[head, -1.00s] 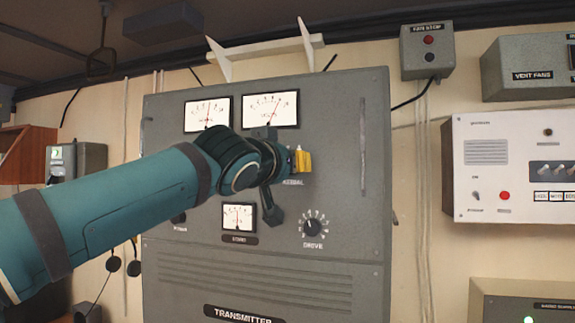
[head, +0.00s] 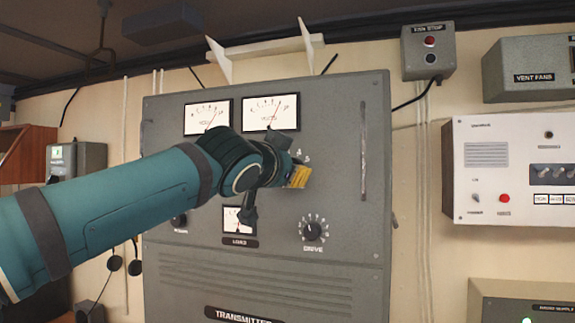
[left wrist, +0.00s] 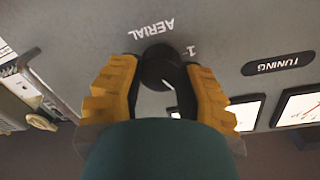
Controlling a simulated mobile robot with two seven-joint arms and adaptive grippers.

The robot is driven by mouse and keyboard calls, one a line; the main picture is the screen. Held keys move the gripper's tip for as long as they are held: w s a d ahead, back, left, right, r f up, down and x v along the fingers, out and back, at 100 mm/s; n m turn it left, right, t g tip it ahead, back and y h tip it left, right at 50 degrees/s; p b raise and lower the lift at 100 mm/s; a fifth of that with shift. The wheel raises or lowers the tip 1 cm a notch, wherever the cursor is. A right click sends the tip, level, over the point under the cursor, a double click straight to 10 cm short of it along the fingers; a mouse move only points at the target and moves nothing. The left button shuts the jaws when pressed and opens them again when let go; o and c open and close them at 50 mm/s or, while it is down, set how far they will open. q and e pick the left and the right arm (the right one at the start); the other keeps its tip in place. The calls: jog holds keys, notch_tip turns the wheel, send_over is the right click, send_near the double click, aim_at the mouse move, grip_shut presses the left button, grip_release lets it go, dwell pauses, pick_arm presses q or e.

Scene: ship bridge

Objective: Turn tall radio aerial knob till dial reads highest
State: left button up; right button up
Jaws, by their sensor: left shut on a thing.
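The grey transmitter (head: 340,150) stands against the wall. Its AERIAL knob (left wrist: 158,66) is black and round and sits between my left gripper's yellow fingers in the left wrist view. My left gripper (head: 298,175) is shut on that knob; in the head view it hides the knob. The upper left meter (head: 203,116) has its needle leaning right of centre. The upper right meter (head: 270,111) has its needle leaning to the right. Exact readings are too small to tell. My right gripper is not in view.
The DRIVE knob (head: 312,231) is below right of my gripper. A vertical handle (head: 363,152) is to the right.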

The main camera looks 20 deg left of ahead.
pick_arm(q)
jog(key=shift+m, duration=0.7)
jog(key=o, duration=1.3)
jog(key=shift+w, duration=0.1)
jog(key=shift+c, duration=0.2)
jog(key=s+a, duration=0.1)
jog(key=s, duration=1.1)
jog(key=shift+r, duration=0.3)
jog(key=shift+a, duration=0.1)
